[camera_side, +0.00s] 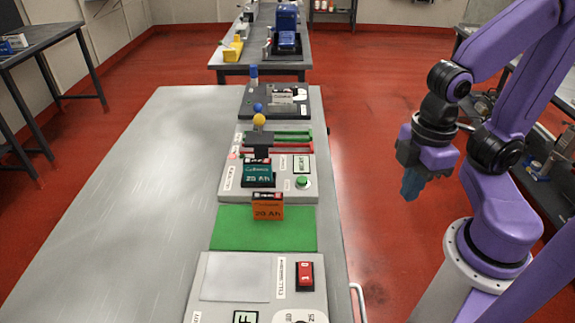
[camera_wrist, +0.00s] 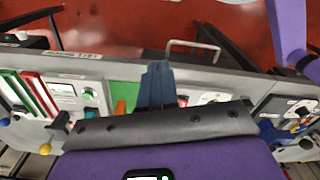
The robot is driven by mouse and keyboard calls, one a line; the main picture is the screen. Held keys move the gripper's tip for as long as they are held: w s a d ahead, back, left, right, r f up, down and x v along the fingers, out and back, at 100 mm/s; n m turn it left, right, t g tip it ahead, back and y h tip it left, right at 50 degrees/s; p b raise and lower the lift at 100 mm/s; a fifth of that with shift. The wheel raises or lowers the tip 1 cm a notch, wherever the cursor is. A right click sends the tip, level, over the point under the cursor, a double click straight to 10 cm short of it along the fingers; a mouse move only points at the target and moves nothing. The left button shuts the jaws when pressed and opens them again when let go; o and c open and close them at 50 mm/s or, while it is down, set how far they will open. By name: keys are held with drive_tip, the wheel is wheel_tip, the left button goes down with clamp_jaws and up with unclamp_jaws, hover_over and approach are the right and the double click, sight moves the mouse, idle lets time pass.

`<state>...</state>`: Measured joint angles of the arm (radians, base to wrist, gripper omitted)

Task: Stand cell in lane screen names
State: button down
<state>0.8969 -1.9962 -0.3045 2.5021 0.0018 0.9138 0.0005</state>
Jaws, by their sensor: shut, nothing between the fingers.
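My gripper (camera_side: 412,188) has blue fingers, shut and empty, held in the air right of the bench; they also show in the wrist view (camera_wrist: 155,85). An orange cell marked 20 Ah (camera_side: 267,210) stands on a green mat (camera_side: 235,230). A teal cell marked 20 Ah (camera_side: 258,177) stands behind it on a light panel (camera_side: 230,188). That panel has a green lane (camera_side: 290,134), a red lane (camera_side: 293,149) and a small screen (camera_side: 302,164) whose word is too small to read surely. The wrist view shows the screen too (camera_wrist: 63,89).
A green button (camera_side: 303,182) sits below the screen. A yellow-knobbed black lever (camera_side: 259,120) stands by the lanes. The front panel has a red switch (camera_side: 305,274) and a screen with a letter F (camera_side: 245,318). A dark station (camera_side: 308,108) stands behind. The bench's left side is clear.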

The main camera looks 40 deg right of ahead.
drive_tip(key=c, duration=1.8)
unclamp_jaws()
drive_tip(key=o, duration=0.8)
drive_tip(key=shift+w+a, duration=0.2)
drive_tip(key=shift+w, duration=0.1)
drive_tip(key=shift+o, duration=0.2)
drive_tip(key=m, duration=0.3)
approach(257, 161)
drive_tip(key=shift+s+a+f, duration=0.1)
drive_tip(key=shift+s+a, duration=0.2)
drive_tip(key=shift+s, duration=0.15)
drive_tip(key=shift+w+d+f+m, duration=0.15)
drive_tip(key=shift+w+m, duration=0.15)
drive_tip(key=shift+w, duration=0.2)
drive_tip(key=shift+f, duration=4.45)
